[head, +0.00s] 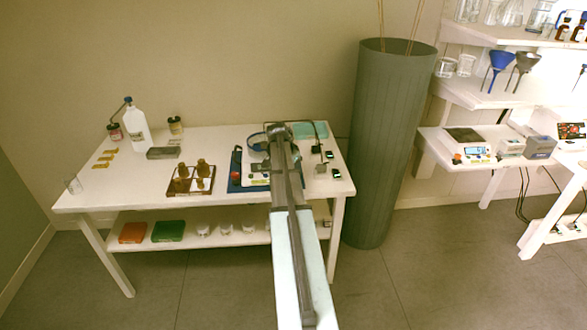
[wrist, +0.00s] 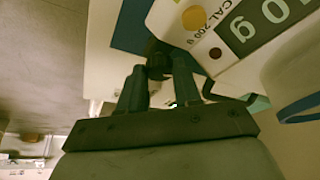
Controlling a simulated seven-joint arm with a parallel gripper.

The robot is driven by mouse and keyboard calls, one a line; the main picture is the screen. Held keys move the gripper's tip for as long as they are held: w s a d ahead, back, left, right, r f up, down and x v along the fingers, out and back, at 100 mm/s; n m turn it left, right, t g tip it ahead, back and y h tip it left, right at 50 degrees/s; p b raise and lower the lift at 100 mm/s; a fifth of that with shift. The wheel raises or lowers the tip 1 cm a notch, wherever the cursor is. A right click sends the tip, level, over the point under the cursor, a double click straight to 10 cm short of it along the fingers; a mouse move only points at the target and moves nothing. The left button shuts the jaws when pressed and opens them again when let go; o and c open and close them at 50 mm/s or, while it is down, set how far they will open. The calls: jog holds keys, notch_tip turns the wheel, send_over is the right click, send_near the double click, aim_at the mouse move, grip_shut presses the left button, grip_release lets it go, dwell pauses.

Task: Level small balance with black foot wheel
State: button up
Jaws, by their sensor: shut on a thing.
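The small balance (wrist: 225,55) fills the upper right of the wrist view, tilted in the picture. It is pale, with a dark label reading "10g", "CAL-200 g" lettering, a yellow round spot and a dark red-brown spot. The black foot wheel (wrist: 158,60) sits at its lower left edge. My gripper (wrist: 158,75) has one finger on each side of this wheel and is shut on it. In the head view, my arm hides most of the balance (head: 257,180) and the gripper's fingers. I cannot tell from these views whether the balance is level.
A blue mat (head: 235,187) lies under the balance on the white table (head: 225,140). To the left stand a wooden tray with brown bottles (head: 190,180), a grey box (head: 162,153) and a white bottle (head: 134,126). Small black devices (head: 334,173) lie right. A tall green-grey bin (head: 385,140) stands beside the table.

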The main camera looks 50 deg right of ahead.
jog(key=n, duration=0.1)
jog(key=n+t, duration=0.1)
jog(key=n, duration=0.2)
jog(key=shift+s+n+t, duration=0.25)
jog(key=shift+n+t, duration=0.05)
jog(key=shift+t, duration=0.1)
jog(key=shift+s+d+n+t+y, duration=0.1)
jog(key=shift+n+t+y, duration=0.2)
jog(key=shift+n, duration=0.8)
jog(key=shift+d+n+t+y, duration=0.1)
jog(key=shift+n+t, duration=0.3)
jog(key=shift+n, duration=0.7)
jog(key=o, duration=0.8)
jog(key=shift+a+r, duration=0.1)
jog(key=shift+r, duration=0.05)
jog(key=v, duration=1.3)
jog(key=shift+s+r, duration=0.2)
jog(key=shift+r, duration=0.05)
